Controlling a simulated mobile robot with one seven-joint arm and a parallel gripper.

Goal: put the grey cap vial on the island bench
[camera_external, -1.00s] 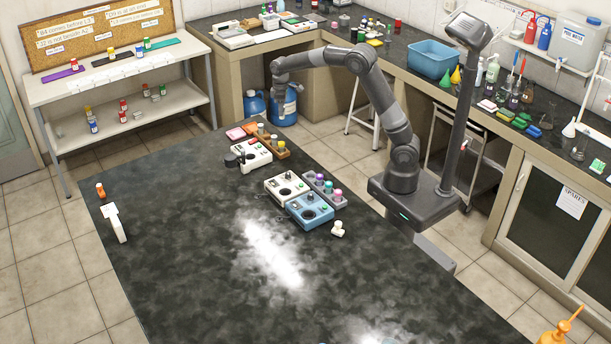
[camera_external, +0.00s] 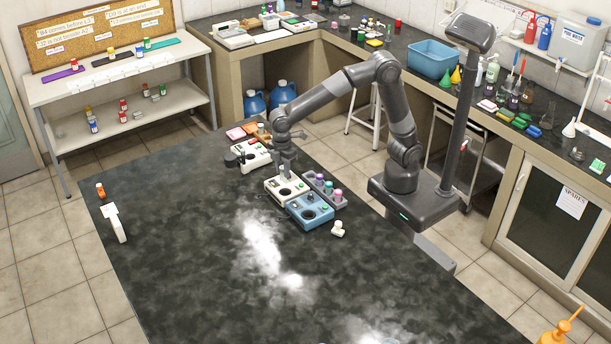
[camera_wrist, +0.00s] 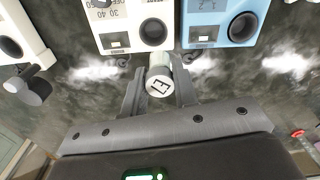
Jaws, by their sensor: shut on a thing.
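My gripper (camera_wrist: 160,76) is shut on a vial (camera_wrist: 160,85) in the wrist view, with one finger on each side. The vial's pale grey cap faces the camera and bears a dark mark. In the external view my gripper (camera_external: 285,170) is low over the island bench (camera_external: 180,245), close to the white instrument (camera_external: 282,187). The vial is hard to make out there. The bench top is dark and mottled. Whether the vial touches it or an instrument is not clear.
A blue instrument (camera_external: 309,211) stands beside the white one, with a grey rack of vials (camera_external: 333,201) behind. Another white instrument (camera_external: 251,157) is farther left. A small white object (camera_external: 338,229) lies nearby. An orange vial (camera_external: 100,190) stands at the left edge. The bench's front is clear.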

